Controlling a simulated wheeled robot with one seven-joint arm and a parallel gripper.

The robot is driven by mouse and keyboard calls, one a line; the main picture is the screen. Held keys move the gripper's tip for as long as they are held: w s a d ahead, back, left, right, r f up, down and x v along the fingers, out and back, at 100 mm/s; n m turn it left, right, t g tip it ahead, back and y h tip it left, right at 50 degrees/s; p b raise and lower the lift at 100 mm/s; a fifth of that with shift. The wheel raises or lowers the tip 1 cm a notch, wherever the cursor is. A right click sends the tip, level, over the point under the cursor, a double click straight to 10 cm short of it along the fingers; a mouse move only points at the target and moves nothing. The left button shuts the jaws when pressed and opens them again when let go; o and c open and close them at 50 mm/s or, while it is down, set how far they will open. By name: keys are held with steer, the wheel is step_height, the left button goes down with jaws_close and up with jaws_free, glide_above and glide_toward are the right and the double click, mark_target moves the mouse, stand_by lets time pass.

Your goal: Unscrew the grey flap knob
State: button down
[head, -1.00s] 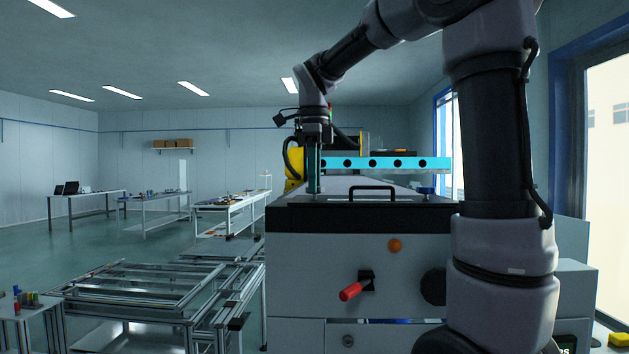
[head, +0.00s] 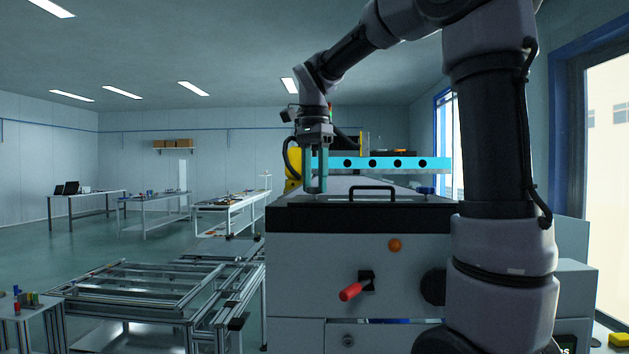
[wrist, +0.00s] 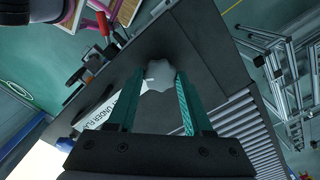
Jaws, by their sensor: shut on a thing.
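The grey flap knob (wrist: 158,74) is a lobed, light grey piece on the dark top plate, seen from above in the wrist view. My gripper (wrist: 160,78) has its teal fingers on either side of it and is shut on it. In the head view my gripper (head: 315,188) points down at the left part of the fixture's dark top (head: 340,215). The knob is hidden there by the fingers. A white label with partly covered lettering (wrist: 97,114) lies beside the left finger in the wrist view.
A black handle (head: 373,188) stands on the top, right of my gripper. A cyan bar with holes (head: 390,164) crosses behind. A red lever (head: 352,290) and an orange button (head: 394,245) are on the front panel. Metal frames (head: 150,285) stand at left.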

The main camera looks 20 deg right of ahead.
steer(key=n, duration=1.3)
steer(key=shift+n, duration=0.4)
steer(key=n, duration=1.3)
steer(key=shift+n, duration=0.3)
steer(key=shift+c, duration=1.5)
jaws_free()
